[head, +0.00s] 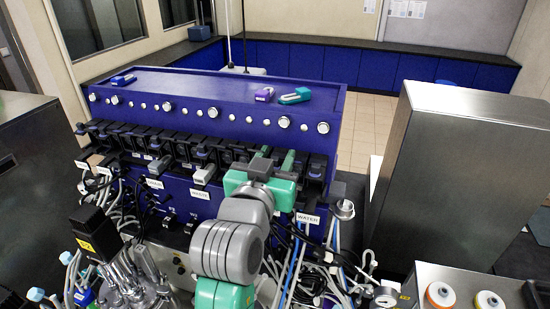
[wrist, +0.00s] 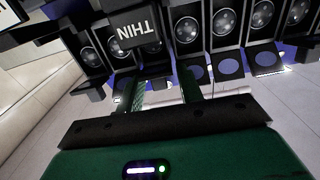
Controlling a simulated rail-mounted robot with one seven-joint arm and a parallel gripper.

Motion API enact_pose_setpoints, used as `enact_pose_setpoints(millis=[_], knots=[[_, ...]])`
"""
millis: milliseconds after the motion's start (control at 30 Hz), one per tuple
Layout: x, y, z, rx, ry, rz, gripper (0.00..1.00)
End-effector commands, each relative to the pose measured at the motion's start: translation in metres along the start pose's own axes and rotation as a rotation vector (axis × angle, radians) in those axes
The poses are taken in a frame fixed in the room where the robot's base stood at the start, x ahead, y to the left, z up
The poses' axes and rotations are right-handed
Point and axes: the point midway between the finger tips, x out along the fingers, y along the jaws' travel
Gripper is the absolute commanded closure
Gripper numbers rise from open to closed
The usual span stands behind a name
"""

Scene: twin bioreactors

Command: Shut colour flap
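A row of black pump heads (head: 172,145) runs along the front of the blue bioreactor housing (head: 225,95). Their white labels are small in the head view; WASTE (head: 200,195) and WATER (head: 308,218) are readable, but I cannot pick out a colour label. In the wrist view, an upside-down label reading THIN (wrist: 133,31) is on a dark block above my gripper. Round rollers (wrist: 187,30) show in several pump heads. My gripper (wrist: 163,82) is open, its two green fingers apart and pointing at the pump row; I see nothing held. It also shows in the head view (head: 275,160).
Small coloured clips (head: 295,96) lie on the housing top. Cables and tubes (head: 320,275) crowd the area below the pumps. A steel cabinet (head: 465,170) stands right, and a metal vessel (head: 140,280) stands front left. Open floor (head: 370,130) shows behind the housing.

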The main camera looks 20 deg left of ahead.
Motion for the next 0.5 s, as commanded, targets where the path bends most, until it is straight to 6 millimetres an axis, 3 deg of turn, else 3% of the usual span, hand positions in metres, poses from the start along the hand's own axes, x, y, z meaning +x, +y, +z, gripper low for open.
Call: enact_pose_setpoints(millis=[33, 200, 500], knots=[[0.0, 0.0, 0.0, 0.0, 0.0, 0.0, 0.68], [0.0, 0.0, 0.0, 0.0, 0.0, 0.0, 1.0], [-0.001, 0.0, 0.013, 0.001, 0.078, 0.0, 1.0]])
